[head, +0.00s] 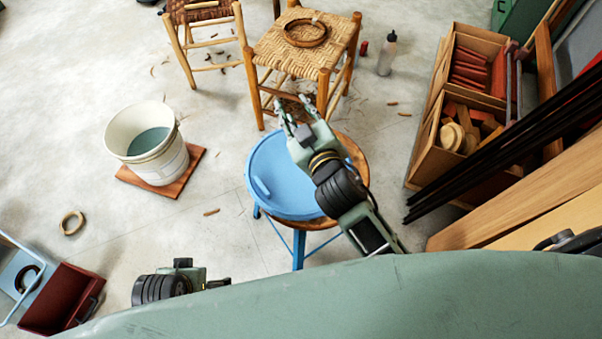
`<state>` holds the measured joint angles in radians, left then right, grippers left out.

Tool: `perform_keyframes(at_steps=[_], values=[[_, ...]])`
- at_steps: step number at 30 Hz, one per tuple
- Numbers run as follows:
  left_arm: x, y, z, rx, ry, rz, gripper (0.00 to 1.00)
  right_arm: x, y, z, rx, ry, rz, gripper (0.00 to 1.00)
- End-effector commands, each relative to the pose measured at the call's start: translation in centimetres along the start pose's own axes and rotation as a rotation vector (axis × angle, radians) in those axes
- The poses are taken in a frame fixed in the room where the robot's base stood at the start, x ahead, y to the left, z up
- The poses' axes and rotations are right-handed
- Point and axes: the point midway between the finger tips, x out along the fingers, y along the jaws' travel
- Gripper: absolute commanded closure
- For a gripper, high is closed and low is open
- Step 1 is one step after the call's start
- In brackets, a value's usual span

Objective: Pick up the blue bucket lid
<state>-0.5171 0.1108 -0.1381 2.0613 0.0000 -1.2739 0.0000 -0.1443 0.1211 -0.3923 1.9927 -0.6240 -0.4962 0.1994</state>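The blue bucket lid (272,180) is a round, light blue disc with a short raised bar on its left part. It lies on a round wooden stool (357,165) with blue legs, and the stool's wooden rim shows at the right. My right gripper (292,104) reaches over the lid's upper right part, with its fingers pointing past the lid's far edge. Its fingers are apart and nothing shows between them. It hides part of the lid. My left gripper (222,283) is low in the picture, away from the lid, and its fingers are mostly hidden.
A white bucket (172,163) with grey-green contents stands on a brown board at the left. A woven stool (280,47) bearing a ring stands behind the lid. Wooden crates (418,150) and long planks (490,219) fill the right. Floor is clear between bucket and blue-legged stool.

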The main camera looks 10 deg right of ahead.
Motion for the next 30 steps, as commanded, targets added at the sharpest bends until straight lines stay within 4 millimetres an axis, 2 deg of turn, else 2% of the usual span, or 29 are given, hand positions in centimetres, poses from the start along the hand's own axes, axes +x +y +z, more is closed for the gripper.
perform_keyframes(at_steps=[1, 2, 3, 5, 6, 8, 9, 10, 12, 14, 16, 18, 20, 21, 24, 27, 30], values=[[-0.1, 0.0, -0.1, 0.0, 0.003, -0.001, 0.0, 1.2, -1.0, -5.6, -0.075, 0.189, -0.008, 0.69], [-0.2, -0.1, -0.1, 0.0, 0.003, -0.001, 0.0, 1.4, -1.9, -8.8, -0.124, 0.3, -0.021, 0.69], [-0.3, -0.1, -0.1, 0.0, 0.004, -0.001, 0.0, 1.1, -3.5, -12.8, -0.192, 0.444, -0.046, 0.69], [-0.5, -0.1, -0.2, -0.001, 0.007, -0.001, 0.0, -0.2, -6.6, -17.9, -0.305, 0.654, -0.104, 0.69], [-0.7, -0.1, -0.2, -0.001, 0.008, -0.002, 0.0, -1.5, -9.1, -20.6, -0.386, 0.787, -0.154, 0.69], [-0.9, -0.1, -0.3, -0.001, 0.008, -0.002, 0.0, -3.8, -13.2, -23.4, -0.521, 0.972, -0.248, 0.69], [-1.0, -0.1, -0.3, -0.001, 0.01, -0.002, 0.0, -5.5, -16.1, -24.4, -0.619, 1.084, -0.324, 0.69], [-1.1, -0.1, -0.3, -0.001, 0.011, -0.002, 0.0, -6.7, -18.2, -24.5, -0.696, 1.16, -0.387, 0.69], [-1.4, -0.1, -0.4, -0.002, 0.012, -0.002, 0.0, -9.2, -22.9, -23.3, -0.893, 1.309, -0.553, 0.69], [-1.6, -0.1, -0.4, -0.002, 0.013, -0.003, 0.0, -10.8, -26.1, -20.5, -1.077, 1.397, -0.716, 0.69], [-1.9, -0.1, -0.4, -0.002, 0.015, -0.003, 0.0, -11.5, -28.3, -15.9, -1.306, 1.44, -0.925, 0.69], [-2.1, -0.1, -0.5, -0.002, 0.018, -0.003, 0.0, -11.0, -28.6, -10.7, -1.535, 1.411, -1.139, 0.69], [-2.3, -0.2, -0.5, -0.003, 0.018, -0.004, 0.0, -9.9, -27.5, -6.5, -1.721, 1.333, -1.31, 0.69], [-2.5, -0.2, -0.5, -0.003, 0.019, -0.004, 0.0, -9.0, -26.2, -4.2, -1.831, 1.26, -1.413, 0.69], [-2.7, -0.2, -0.6, -0.003, 0.021, -0.004, 0.0, -6.7, -22.1, 0.0, -2.047, 1.045, -1.618, 0.69], [-2.9, -0.2, -0.6, -0.003, 0.021, -0.004, 0.0, -5.2, -18.4, 2.1, -2.177, 0.848, -1.745, 0.69], [-3.1, -0.2, -0.6, -0.003, 0.023, -0.004, 0.0, -4.4, -16.3, 3.1, -2.237, 0.726, -1.806, 0.69]])
